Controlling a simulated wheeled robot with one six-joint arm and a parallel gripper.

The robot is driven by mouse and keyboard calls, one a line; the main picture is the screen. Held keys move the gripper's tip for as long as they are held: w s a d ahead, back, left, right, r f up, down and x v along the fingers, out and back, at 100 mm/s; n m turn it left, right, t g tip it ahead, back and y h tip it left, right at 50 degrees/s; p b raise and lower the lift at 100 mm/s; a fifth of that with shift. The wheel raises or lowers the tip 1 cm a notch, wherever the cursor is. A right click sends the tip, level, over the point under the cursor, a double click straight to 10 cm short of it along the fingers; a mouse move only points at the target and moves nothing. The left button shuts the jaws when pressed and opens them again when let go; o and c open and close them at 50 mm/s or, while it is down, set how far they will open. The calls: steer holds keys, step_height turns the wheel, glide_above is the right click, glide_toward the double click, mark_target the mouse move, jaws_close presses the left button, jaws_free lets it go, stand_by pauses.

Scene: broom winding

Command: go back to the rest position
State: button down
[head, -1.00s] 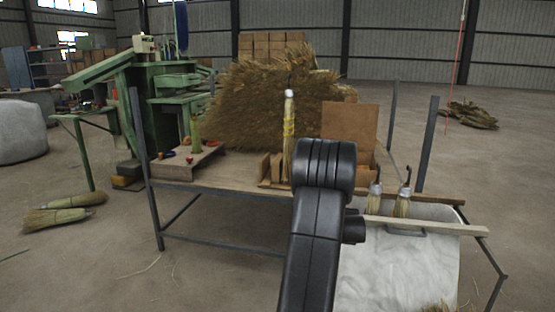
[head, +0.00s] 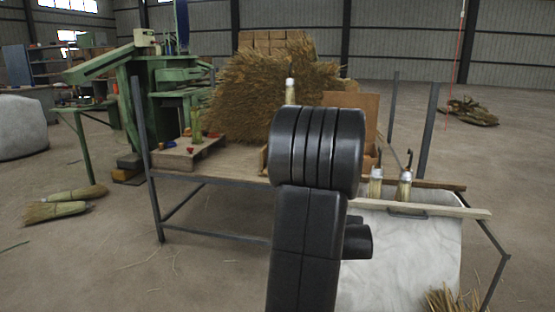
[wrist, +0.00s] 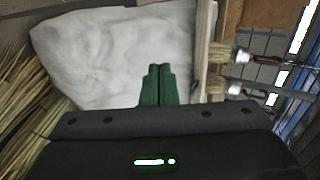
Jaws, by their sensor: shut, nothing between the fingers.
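My gripper (wrist: 158,72) shows in the wrist view as two green fingers pressed together with nothing between them. A white sack (wrist: 120,50) lies beyond the fingertips in that view. In the head view my black arm stands in the centre foreground and hides the gripper. The arm also covers part of the wooden work table (head: 235,168) and most of a bundle with a white cap (head: 290,84) standing on it.
Two capped broom bundles (head: 405,186) stand at a wooden rail (head: 440,209) above the white sack (head: 420,255). A big straw pile (head: 245,100) fills the table's back. A green machine (head: 150,100) stands left.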

steer(key=p+v, duration=0.1)
steer(key=v, duration=0.3)
steer(key=shift+s+r, duration=0.1)
steer(key=shift+s, duration=0.3)
